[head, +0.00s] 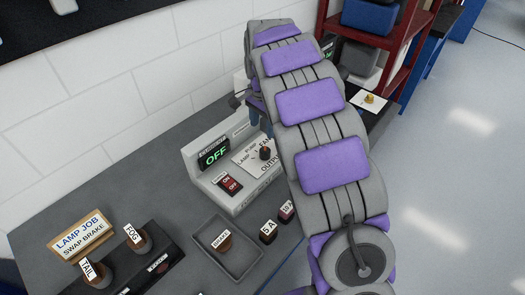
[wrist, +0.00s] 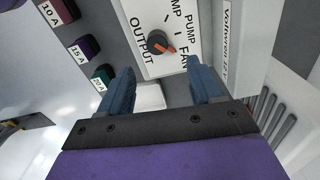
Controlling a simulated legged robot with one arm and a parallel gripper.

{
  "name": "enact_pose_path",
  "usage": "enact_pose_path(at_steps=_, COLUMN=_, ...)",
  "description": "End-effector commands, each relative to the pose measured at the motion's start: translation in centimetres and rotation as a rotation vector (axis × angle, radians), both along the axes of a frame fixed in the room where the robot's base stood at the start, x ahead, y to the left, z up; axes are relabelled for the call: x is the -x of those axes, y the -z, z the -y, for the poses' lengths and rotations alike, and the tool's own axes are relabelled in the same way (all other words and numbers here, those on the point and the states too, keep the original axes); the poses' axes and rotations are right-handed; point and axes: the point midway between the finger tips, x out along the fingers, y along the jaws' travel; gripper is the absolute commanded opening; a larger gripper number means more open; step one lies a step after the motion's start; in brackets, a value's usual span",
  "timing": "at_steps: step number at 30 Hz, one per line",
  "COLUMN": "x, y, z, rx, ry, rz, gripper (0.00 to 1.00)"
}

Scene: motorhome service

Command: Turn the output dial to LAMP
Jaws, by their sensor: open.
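The output dial (wrist: 157,42) is a dark round knob with an orange pointer on a white plate (wrist: 150,68) marked OUTPUT. In the wrist view the pointer is turned toward the FAN label, away from the partly cut-off LAMP label. The dial (head: 265,153) also shows in the head view, on the grey control box (head: 245,196) with a green OFF display (head: 214,152). My gripper (wrist: 162,88) is open and empty, with two blue fingers. In the wrist view the dial appears beyond the gap between the fingertips, not between them.
A red rocker switch (head: 229,184) sits on the box left of the dial. Several coloured fuses, including a purple one (wrist: 85,47), lie near it. A grey tray (head: 222,246) and a bulb holder (head: 125,260) stand at the front. A white wall runs behind.

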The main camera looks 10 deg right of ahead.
Motion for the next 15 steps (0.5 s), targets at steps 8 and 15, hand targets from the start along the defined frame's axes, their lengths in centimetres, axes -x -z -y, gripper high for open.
enact_pose_path(at_steps=8, x=0.1, y=5.9, z=0.2, rx=-0.001, ry=0.001, rz=-0.005, gripper=0.64)
enact_pose_path(at_steps=15, x=0.2, y=9.8, z=-0.1, rx=0.001, ry=0.001, rz=-0.006, gripper=0.64)
